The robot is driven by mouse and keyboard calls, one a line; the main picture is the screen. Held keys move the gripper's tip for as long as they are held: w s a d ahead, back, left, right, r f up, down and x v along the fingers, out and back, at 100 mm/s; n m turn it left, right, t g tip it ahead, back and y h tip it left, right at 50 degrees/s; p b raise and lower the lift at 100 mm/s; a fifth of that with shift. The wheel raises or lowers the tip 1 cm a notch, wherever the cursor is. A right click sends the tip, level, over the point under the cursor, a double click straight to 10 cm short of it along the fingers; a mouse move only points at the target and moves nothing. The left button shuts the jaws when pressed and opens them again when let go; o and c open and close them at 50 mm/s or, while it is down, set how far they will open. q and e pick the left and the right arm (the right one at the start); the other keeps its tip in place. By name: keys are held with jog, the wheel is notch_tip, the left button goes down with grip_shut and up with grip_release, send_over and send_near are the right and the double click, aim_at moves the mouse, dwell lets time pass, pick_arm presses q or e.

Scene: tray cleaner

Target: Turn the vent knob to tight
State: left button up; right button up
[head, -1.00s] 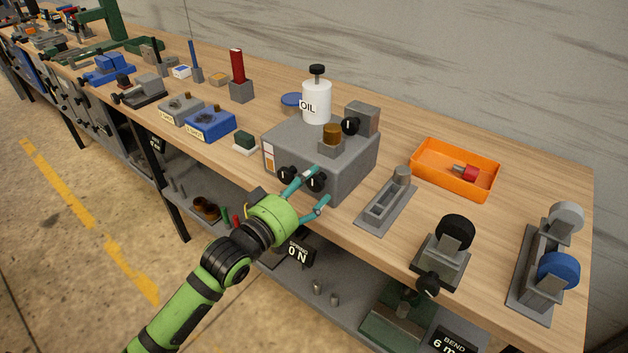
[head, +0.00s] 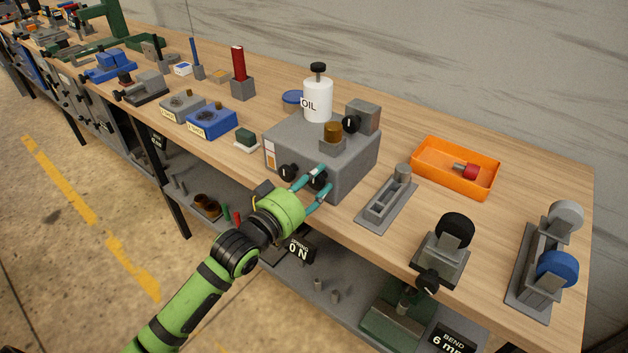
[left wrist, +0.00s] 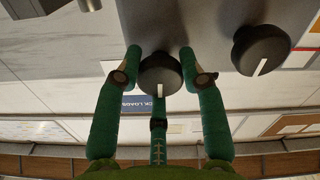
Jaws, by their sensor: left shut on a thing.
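A grey box (head: 345,168) stands on the bench with two black knobs on its front face. My left gripper (head: 324,179) is at the right-hand front knob (head: 317,183), its teal fingers on either side of it. In the left wrist view this black knob (left wrist: 158,75) sits between the fingertips, its white mark pointing down in the picture. The gripper is shut on it. The other front knob (head: 288,173) is free; it also shows in the left wrist view (left wrist: 262,50), its white mark slanted. I cannot read which is the vent knob. My right gripper is out of view.
A white oil bottle (head: 318,101) and a brown cap (head: 333,131) are on top of the grey box. A third black knob (head: 351,124) is on the block there. A grey slotted fixture (head: 386,205) and an orange tray (head: 456,181) lie to the right.

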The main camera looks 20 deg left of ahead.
pick_arm(q)
jog(key=m+p, duration=0.1)
jog(key=m, duration=0.2)
jog(key=shift+r+p, duration=0.3)
jog(key=shift+p, duration=0.1)
jog(key=m+p, duration=0.1)
jog(key=m, duration=0.4)
jog(key=shift+p, duration=0.4)
jog(key=m+p, duration=0.1)
jog(key=m, duration=0.3)
jog(key=shift+m, duration=0.3)
jog(key=m, duration=0.4)
jog(key=shift+m+p, duration=0.3)
jog(key=shift+p, duration=0.05)
jog(key=o, duration=1.2)
jog(key=shift+c, duration=0.2)
jog(key=shift+d+f, duration=0.1)
jog(key=shift+f, duration=0.05)
